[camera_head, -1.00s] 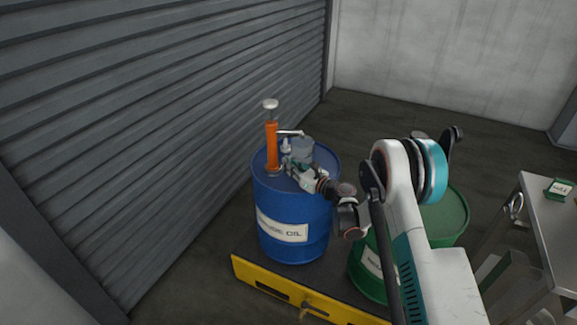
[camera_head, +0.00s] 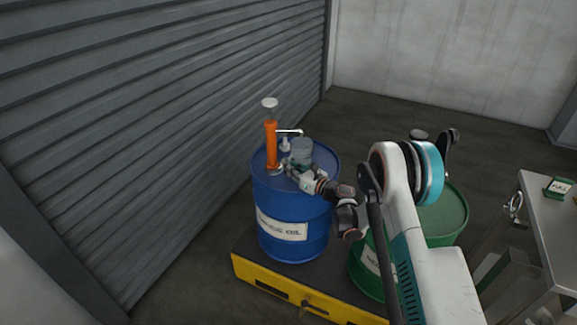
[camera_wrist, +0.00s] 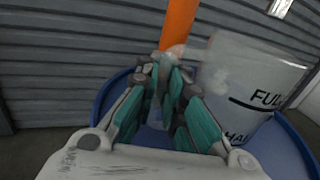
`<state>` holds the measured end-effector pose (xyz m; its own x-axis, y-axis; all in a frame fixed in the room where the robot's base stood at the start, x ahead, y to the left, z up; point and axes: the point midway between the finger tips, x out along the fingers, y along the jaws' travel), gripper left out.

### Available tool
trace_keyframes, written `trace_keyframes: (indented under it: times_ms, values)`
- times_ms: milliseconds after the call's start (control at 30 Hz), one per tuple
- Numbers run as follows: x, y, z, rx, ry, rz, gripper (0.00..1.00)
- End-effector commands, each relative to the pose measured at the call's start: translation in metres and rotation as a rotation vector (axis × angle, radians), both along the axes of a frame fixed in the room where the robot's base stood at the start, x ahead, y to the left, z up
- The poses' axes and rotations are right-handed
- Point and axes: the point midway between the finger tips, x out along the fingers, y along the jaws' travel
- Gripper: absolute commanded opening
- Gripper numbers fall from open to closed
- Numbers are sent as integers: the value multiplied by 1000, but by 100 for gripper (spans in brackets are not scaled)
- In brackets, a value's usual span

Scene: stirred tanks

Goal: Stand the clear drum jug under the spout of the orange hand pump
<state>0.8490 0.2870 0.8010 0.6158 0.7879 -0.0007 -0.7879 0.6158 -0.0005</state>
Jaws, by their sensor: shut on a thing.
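The clear jug (camera_head: 301,147) is at the top of the blue drum, just right of the orange hand pump (camera_head: 270,145). The pump's spout (camera_head: 289,131) reaches right, its end above the jug's rim. My gripper (camera_head: 289,169) is low on the near left side of the jug. In the wrist view my gripper (camera_wrist: 172,62) is shut, with the jug (camera_wrist: 255,85) close at its right; the hold appears to be on its handle, mostly hidden by the fingers. FULL and HALF marks show. I cannot tell whether the jug's base touches the drum top.
The blue drum (camera_head: 290,215) stands on a yellow-edged platform (camera_head: 290,297), beside a green drum (camera_head: 445,215). A small white piece (camera_head: 285,144) stands between pump and jug. A grey shutter (camera_head: 180,120) is at the left. A table (camera_head: 550,215) is at the right.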

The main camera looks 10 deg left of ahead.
Motion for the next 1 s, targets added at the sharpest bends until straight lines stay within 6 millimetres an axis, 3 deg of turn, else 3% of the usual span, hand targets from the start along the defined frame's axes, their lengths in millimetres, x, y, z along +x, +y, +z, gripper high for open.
trace_keyframes:
  times_ms: [33,100,167,567,1000]
  values:
    - [0,0,-1,0,0,0,0]
    - [0,0,0,0,0,0,20]
    - [0,0,0,0,0,0,33]
    - [-2,-3,-1,0,0,-1,33]
    - [-49,-65,0,0,0,-3,33]
